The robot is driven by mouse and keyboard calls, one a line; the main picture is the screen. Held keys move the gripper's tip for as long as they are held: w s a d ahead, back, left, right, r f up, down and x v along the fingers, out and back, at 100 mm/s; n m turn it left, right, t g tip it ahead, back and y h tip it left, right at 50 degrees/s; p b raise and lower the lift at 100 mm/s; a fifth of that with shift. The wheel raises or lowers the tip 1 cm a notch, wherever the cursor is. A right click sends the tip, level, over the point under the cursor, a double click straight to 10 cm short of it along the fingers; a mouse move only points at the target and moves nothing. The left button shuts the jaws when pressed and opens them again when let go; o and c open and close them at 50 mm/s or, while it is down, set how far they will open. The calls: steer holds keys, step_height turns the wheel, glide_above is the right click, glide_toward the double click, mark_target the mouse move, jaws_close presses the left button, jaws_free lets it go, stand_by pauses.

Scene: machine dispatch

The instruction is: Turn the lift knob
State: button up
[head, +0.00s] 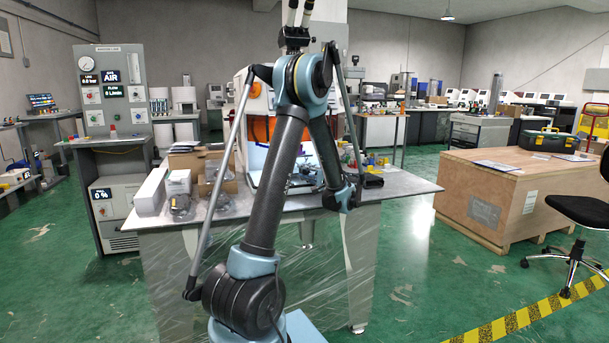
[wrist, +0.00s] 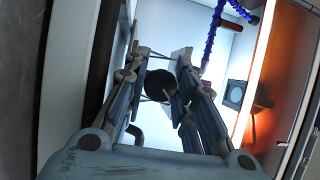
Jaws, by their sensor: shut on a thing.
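In the wrist view the lift knob (wrist: 159,86) is a dark round knob with a pale mark on its right side. My gripper (wrist: 158,80) has its fingertips on the knob's left and right and is shut on it. The fingers and grey-blue palm cover the near part of the view. In the head view my arm reaches over the table to the white machine (head: 240,92) with an orange window. The knob and fingertips cannot be made out there, as my arm covers much of the machine's front.
A blue segmented hose (wrist: 210,45) and an orange panel (wrist: 262,75) are right of the fingers. The table (head: 405,187) holds boxes (head: 178,182) and small parts. A gas panel (head: 113,90) stands left, a wooden crate (head: 510,200) right. Green floor between table and crate is clear.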

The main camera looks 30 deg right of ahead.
steer(key=shift+d, duration=0.1)
steer(key=o, duration=1.1)
steer(key=shift+s+f, duration=0.1)
steer(key=shift+s, duration=0.05)
steer(key=v, duration=1.1)
steer(key=shift+s+d, duration=0.2)
steer(key=shift+s, duration=0.05)
